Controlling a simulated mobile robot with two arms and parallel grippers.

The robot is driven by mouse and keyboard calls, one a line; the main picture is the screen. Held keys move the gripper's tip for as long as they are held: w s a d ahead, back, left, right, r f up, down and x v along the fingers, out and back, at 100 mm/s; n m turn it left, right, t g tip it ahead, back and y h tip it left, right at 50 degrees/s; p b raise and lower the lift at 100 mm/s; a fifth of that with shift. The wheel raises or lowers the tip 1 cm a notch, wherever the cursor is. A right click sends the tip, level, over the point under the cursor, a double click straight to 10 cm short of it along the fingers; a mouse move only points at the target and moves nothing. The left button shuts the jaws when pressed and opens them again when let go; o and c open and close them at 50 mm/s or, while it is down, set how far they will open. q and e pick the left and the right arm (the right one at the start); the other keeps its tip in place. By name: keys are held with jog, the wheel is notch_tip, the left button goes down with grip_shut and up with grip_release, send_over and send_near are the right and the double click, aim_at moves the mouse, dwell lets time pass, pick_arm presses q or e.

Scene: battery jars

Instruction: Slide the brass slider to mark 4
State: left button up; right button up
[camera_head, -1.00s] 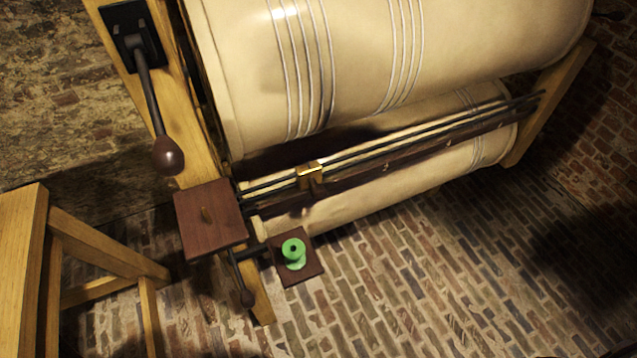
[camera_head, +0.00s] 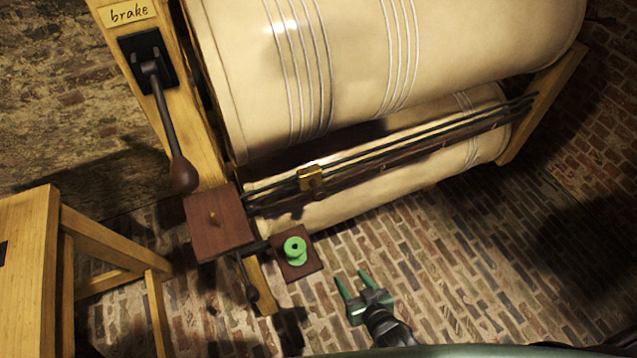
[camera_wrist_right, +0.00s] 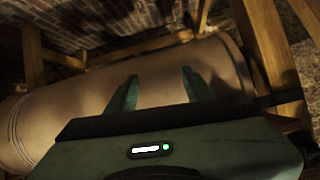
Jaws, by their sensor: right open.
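The brass slider (camera_head: 311,179) is a small block on dark rails (camera_head: 400,145) that run along the front of a large cream roller machine. It sits near the rails' left end. The mark numbers cannot be read. My right gripper (camera_head: 351,277) is open and empty, low in front of the machine, below and right of the slider and well apart from it. In the right wrist view its two green fingers (camera_wrist_right: 158,88) stand apart before a cream roller (camera_wrist_right: 70,110); the slider does not show there. My left gripper is not in view.
A green spool (camera_head: 295,250) stands on a small brown plate left of my right gripper. A brown box (camera_head: 218,222), a brake lever (camera_head: 165,120) with a "brake" label (camera_head: 129,12) and a wooden stand (camera_head: 30,250) are at the left. The brick floor at the right is clear.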

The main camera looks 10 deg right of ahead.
aim_at(321, 197)
jog(key=w+a+r+t+y+p, duration=0.1)
jog(key=w+a+r+t+y, duration=0.15)
jog(key=r, duration=0.95)
jog(key=w+a+r+t+y+p, duration=0.1)
jog(key=w+a+r+t, duration=0.15)
jog(key=r, duration=0.95)
jog(key=x, duration=0.7)
jog(key=shift+w+d+p, duration=0.2)
jog(key=shift+w+p, duration=0.15)
jog(key=shift+w, duration=0.05)
jog(key=shift+w+a, duration=0.15)
jog(key=shift+w, duration=0.3)
jog(key=shift+c, duration=0.3)
grip_shut()
jog(key=shift+f, duration=0.1)
